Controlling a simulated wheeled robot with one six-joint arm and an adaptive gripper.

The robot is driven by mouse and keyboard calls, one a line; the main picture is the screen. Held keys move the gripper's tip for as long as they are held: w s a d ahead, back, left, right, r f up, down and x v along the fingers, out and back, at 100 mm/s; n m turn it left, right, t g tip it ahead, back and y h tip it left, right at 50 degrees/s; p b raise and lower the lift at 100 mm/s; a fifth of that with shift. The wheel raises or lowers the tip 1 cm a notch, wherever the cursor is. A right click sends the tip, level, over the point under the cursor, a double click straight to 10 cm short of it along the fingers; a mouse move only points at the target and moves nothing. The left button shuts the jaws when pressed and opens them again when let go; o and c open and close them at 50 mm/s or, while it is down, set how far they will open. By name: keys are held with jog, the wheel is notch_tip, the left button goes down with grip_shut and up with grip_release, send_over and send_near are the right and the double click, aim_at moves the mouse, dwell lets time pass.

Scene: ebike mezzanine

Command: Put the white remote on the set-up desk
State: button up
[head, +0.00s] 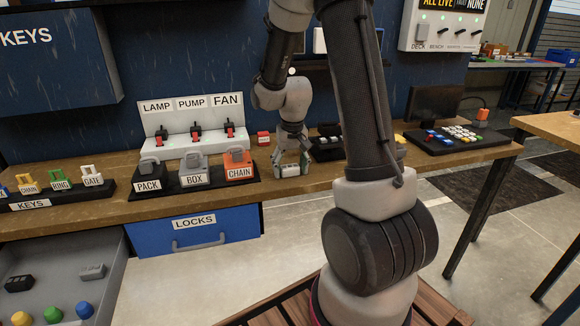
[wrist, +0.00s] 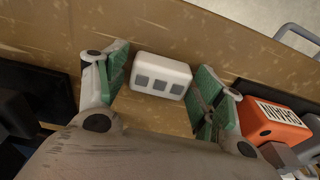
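The white remote (wrist: 161,76) is a small white block with three grey squares on its face. In the wrist view it lies on the wooden bench top, between the green-padded fingertips of my gripper (wrist: 168,88). The fingers are apart, with the remote between their tips; I cannot tell whether either pad touches it. In the head view my gripper (head: 291,166) is low at the bench's front edge, just right of the orange CHAIN lock, and largely hides the remote. No surface is labelled as the set-up desk; a wooden table (head: 555,128) stands at the right.
The orange CHAIN lock (head: 238,164) sits close beside my gripper; it also shows in the wrist view (wrist: 270,120). BOX (head: 194,170) and PACK locks stand farther left. A black button panel (head: 452,138) is on the bench to the right. Open floor separates bench and table.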

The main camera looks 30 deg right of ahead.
aim_at(292, 169)
jog(key=shift+r, duration=0.1)
notch_tip(292, 169, up, 11)
jog(key=s, duration=0.1)
jog(key=s+a+r+n+t, duration=0.1)
jog(key=s+r, duration=0.4)
jog(key=s, duration=0.6)
jog(key=s+a+r+n+t, duration=0.1)
jog(key=s+a+r, duration=0.3)
jog(key=s, duration=0.7)
jog(key=shift+s+a+r+n+t, duration=0.15)
jog(key=shift+s+r+n+t, duration=0.25)
jog(key=shift+n, duration=0.2)
